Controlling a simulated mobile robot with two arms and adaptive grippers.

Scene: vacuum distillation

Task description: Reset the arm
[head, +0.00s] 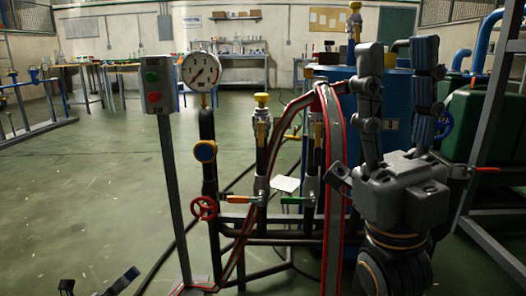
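My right gripper (398,50) is large at the right of the head view, in front of the blue cabinet (388,136). Its two dark fingers point up and stand well apart, with nothing between them. The gripper body and wrist are below them. My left gripper (97,284) shows only as two dark fingertips at the bottom left edge, spread apart over the green floor. Nothing shows between them. The rest of the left arm is out of view.
A post with a green and red button box (153,86) stands left of the pipe rig. The rig carries a pressure gauge (201,70), a red valve wheel (204,208) and red-edged hoses (333,170). A green tank (480,127) is at right.

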